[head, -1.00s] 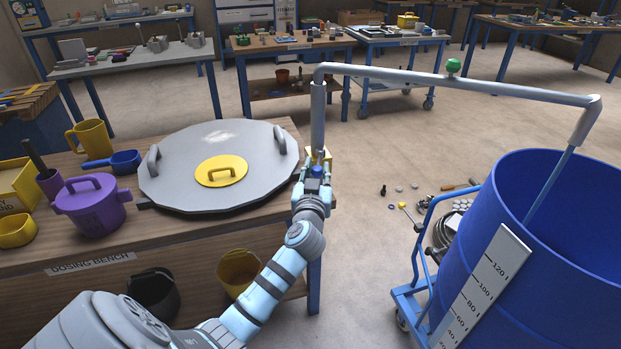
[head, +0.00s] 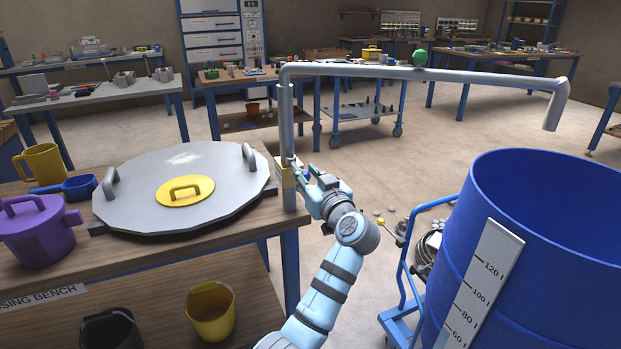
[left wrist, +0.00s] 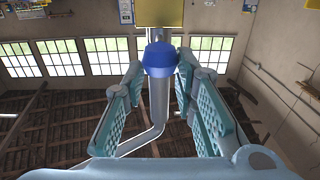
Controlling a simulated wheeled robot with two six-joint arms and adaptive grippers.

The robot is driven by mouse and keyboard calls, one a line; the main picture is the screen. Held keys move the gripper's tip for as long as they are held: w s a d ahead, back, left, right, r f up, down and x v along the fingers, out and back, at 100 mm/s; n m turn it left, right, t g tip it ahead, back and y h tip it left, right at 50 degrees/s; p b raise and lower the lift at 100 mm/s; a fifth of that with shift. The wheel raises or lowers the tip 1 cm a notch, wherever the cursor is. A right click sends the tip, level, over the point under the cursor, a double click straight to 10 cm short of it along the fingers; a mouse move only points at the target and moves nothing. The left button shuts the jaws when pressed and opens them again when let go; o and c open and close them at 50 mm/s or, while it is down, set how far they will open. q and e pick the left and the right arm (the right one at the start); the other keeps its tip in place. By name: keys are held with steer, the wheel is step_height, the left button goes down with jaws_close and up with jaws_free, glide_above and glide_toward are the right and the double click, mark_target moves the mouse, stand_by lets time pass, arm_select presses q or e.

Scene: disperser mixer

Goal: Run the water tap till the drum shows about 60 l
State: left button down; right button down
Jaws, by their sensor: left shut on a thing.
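The grey water pipe (head: 350,70) rises at the bench's right end and runs right to a downturned spout (head: 555,108) over the blue drum (head: 570,270). No water stream shows under the spout. The drum's white scale (head: 484,275) shows marks from 120 down to 60 l; its lower end is out of frame and I cannot make out a level. The tap's yellow block (head: 286,178) sits on the upright pipe. My left gripper (head: 312,178) is shut on the tap's blue knob (left wrist: 160,58), seen between the fingers in the left wrist view. My right gripper is out of view.
The dosing bench (head: 60,286) carries a large grey lid (head: 130,200), a purple pot (head: 38,235) and a yellow jug (head: 40,164). A blue trolley (head: 400,318) stands by the drum.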

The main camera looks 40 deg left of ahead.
arm_select(q)
steer(key=c, duration=1.3)
jaws_free()
steer(key=shift+d, duration=0.2)
steer(key=v, duration=0.7)
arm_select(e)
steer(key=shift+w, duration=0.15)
arm_select(q)
steer(key=shift+s, duration=0.1)
steer(key=shift+f, duration=0.1)
